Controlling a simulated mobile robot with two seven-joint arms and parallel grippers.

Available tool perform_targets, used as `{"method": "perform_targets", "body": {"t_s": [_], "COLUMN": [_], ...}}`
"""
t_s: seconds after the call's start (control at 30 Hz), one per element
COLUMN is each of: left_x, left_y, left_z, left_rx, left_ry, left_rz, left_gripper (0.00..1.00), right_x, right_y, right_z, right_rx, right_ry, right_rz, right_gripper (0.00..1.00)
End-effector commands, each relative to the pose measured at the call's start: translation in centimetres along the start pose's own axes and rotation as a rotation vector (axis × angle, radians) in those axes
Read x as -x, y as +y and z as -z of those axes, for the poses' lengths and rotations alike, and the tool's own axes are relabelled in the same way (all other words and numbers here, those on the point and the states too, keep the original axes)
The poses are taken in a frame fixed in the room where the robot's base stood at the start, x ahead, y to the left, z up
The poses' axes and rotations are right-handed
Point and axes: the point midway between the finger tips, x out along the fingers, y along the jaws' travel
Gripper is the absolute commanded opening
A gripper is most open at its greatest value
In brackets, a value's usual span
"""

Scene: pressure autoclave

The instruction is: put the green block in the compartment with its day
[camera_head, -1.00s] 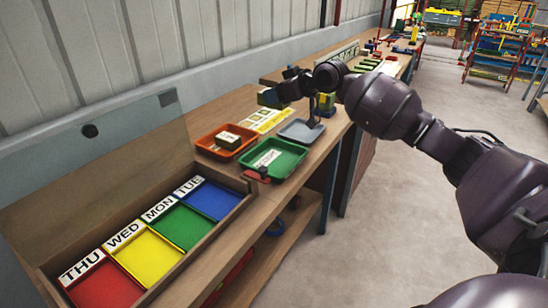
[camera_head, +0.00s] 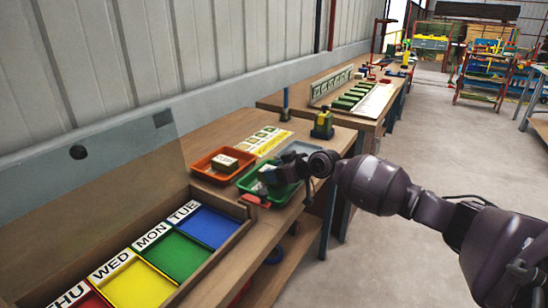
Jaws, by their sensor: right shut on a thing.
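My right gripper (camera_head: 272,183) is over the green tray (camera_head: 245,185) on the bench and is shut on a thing. The gripper hides that thing, so I cannot make out its colour or lettering. A box in the left foreground has a row of coloured compartments: blue (camera_head: 212,227) marked TUE, green (camera_head: 178,255) marked MON, yellow (camera_head: 138,285) marked WED, and red (camera_head: 94,301) at the cut-off label ending in HU. The compartments in view look empty. My left gripper is not in view.
A grey tray (camera_head: 300,147) is partly behind my gripper.

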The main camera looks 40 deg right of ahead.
Motion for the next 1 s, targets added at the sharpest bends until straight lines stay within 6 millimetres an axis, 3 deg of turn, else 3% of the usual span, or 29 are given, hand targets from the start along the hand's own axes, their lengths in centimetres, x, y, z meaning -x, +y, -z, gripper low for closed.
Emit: {"method": "perform_targets", "body": {"t_s": [0.17, 0.43, 0.7, 0.73, 0.87, 1.0], "left_x": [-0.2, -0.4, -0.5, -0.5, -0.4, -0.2], "left_y": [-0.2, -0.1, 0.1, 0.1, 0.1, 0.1], "left_z": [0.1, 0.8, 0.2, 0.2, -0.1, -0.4], "left_rx": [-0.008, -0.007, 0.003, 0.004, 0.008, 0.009], "left_ry": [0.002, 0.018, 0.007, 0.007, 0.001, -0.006], "left_rz": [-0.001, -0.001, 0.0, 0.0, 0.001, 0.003], "left_gripper": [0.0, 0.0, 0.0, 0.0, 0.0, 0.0], "right_x": [-0.7, -0.8, -1.0, -0.9, -0.9, -0.9], "right_y": [0.0, 0.0, 0.0, 0.0, 0.0, 0.0], "right_z": [-1.5, -1.6, -2.1, -2.0, -1.9, -1.9], "right_rx": [0.001, 0.002, 0.001, 0.001, 0.001, 0.001], "right_ry": [-0.001, 0.002, 0.0, 0.0, 0.001, 0.001], "right_rz": [-0.001, -0.001, -0.001, -0.001, -0.001, -0.001], "right_gripper": [0.29, 0.29, 0.29, 0.57, 0.77, 0.78]}}
